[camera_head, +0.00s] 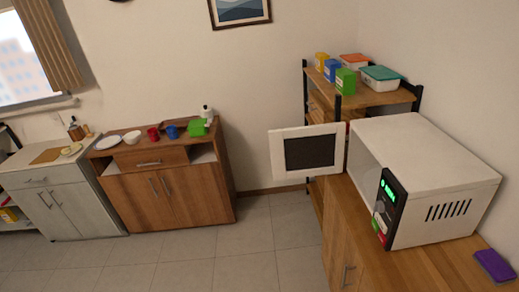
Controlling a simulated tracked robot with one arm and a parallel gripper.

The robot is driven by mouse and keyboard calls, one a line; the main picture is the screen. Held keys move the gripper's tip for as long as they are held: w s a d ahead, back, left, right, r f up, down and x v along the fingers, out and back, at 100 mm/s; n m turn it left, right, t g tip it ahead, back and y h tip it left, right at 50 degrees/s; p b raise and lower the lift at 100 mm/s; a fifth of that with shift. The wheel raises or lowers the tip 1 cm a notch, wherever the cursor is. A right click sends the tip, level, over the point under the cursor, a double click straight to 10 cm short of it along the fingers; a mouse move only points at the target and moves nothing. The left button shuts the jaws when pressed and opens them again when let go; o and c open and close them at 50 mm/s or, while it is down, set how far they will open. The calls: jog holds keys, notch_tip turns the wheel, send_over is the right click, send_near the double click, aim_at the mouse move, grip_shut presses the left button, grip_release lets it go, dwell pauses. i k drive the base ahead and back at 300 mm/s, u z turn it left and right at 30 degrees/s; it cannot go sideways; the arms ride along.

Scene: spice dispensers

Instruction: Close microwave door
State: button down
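The white microwave (428,172) stands on a wooden cabinet (350,215) at the right. Its door (308,152), white with a dark window, is swung wide open and sticks out to the left of the body. A black control panel (389,199) with a green lit display is on the microwave's front right. The inside of the microwave is mostly hidden from this angle. My gripper is not in view.
Open tiled floor (230,248) lies left of the microwave cabinet. A wooden sideboard (163,187) with dishes and cups and a white cabinet (60,198) stand along the back wall. A shelf (378,97) with boxes stands behind the door. A purple item (494,266) lies at right.

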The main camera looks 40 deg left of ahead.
aim_at(311, 150)
jog(key=u, duration=0.4)
jog(key=i, duration=0.65)
jog(key=u, duration=0.85)
jog(key=i, duration=2.2)
jog(key=z, duration=0.65)
